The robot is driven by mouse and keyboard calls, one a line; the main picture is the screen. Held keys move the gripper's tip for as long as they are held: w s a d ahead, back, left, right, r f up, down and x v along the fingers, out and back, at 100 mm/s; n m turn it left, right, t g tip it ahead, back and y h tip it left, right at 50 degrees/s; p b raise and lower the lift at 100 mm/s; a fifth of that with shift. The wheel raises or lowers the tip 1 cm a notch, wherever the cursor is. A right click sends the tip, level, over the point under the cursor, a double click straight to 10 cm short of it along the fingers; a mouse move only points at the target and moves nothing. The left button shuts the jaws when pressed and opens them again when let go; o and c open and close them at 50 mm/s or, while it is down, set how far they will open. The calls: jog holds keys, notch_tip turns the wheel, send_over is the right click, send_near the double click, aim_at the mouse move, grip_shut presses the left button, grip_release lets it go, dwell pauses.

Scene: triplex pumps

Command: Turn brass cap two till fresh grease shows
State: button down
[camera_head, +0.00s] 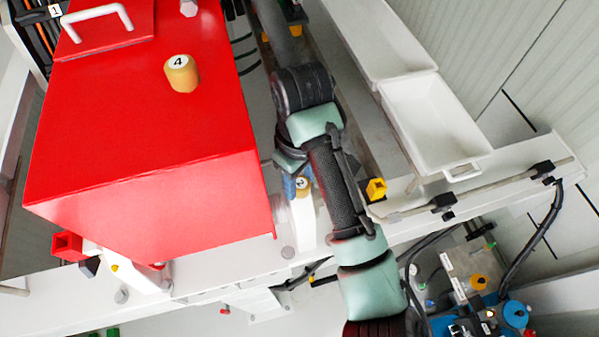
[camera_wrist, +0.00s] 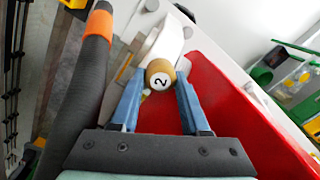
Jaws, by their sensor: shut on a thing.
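Brass cap two (camera_wrist: 160,77) is a short round cap with a white disc marked 2, in the middle of the wrist view. The blue fingers of my gripper (camera_wrist: 160,84) are shut on it, one on each side. The digit looks turned on its side in this view. A small yellowish patch (camera_wrist: 147,92) shows by the cap's lower left edge; I cannot tell whether it is grease. In the head view, cap two (camera_head: 303,184) shows partly beside my arm, on a white part right of the red box, with a blue finger at its left.
The red box (camera_head: 140,120) stands close left of my arm, with another brass cap marked 4 (camera_head: 182,75) on top. White trays (camera_head: 435,125) lie at the right. A rail with black clamps (camera_head: 443,203) runs below them. A black hose with an orange band (camera_wrist: 97,25) passes left in the wrist view.

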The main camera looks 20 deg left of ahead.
jog(key=m, duration=0.3)
jog(key=shift+w+m, duration=0.1)
jog(key=shift+m, duration=0.3)
jog(key=m, duration=0.3)
jog(key=shift+d+m, duration=0.1)
jog(key=shift+m, duration=0.2)
jog(key=m, duration=0.3)
jog(key=shift+m, duration=0.3)
jog(key=shift+d+r+m, duration=0.1)
jog(key=shift+m, duration=1.8)
jog(key=shift+c, duration=1.9)
grip_release()
